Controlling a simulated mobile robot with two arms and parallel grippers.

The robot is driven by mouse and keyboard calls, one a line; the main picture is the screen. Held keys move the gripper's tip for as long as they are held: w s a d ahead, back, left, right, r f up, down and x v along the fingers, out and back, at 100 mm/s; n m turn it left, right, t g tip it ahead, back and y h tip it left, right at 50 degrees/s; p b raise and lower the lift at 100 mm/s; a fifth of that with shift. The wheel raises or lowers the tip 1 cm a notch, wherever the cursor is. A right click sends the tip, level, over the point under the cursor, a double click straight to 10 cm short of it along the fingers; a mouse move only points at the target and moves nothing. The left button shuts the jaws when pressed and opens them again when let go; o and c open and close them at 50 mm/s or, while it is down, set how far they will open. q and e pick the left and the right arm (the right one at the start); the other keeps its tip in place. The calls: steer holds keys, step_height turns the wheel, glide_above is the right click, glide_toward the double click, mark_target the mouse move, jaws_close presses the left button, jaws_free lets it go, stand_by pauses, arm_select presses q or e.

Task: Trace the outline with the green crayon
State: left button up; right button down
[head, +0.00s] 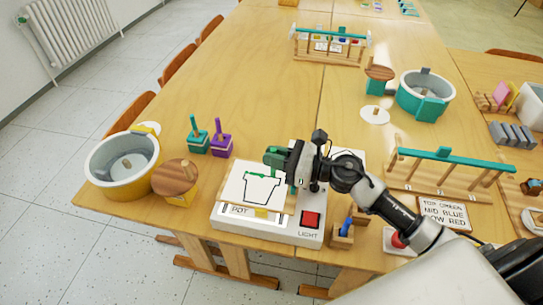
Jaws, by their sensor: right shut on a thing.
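A white light box (265,232) stands near the front edge of the table. A white sheet (236,183) lies on it with a dark pot-shaped outline (247,190). My right gripper (281,162) is over the upper right part of the sheet. It is shut on a green piece (272,155), which looks like the green crayon, though the gripper hides much of it. I cannot tell whether its tip touches the sheet. My left gripper is not in view.
A red button (311,219) is on the light box. A yellow tub (122,184) and round wooden lid (174,177) stand left. Teal and purple holders (221,145) stand behind. A wooden rack (438,180) and teal tub (423,95) are right. The table's middle is clear.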

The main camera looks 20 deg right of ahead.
steer(key=shift+s+d, duration=0.25)
steer(key=shift+d, duration=0.15)
stand_by(0.4)
steer(key=shift+s+d+b, duration=0.2)
steer(key=shift+d+b, duration=0.05)
steer(key=shift+b, duration=0.25)
steer(key=shift+s, duration=0.25)
stand_by(0.4)
steer(key=shift+s+a, duration=0.35)
steer(key=shift+s, duration=0.25)
stand_by(0.5)
steer(key=shift+s+a+f, duration=0.1)
steer(key=shift+s+a, duration=0.1)
steer(key=shift+a, duration=0.35)
stand_by(0.9)
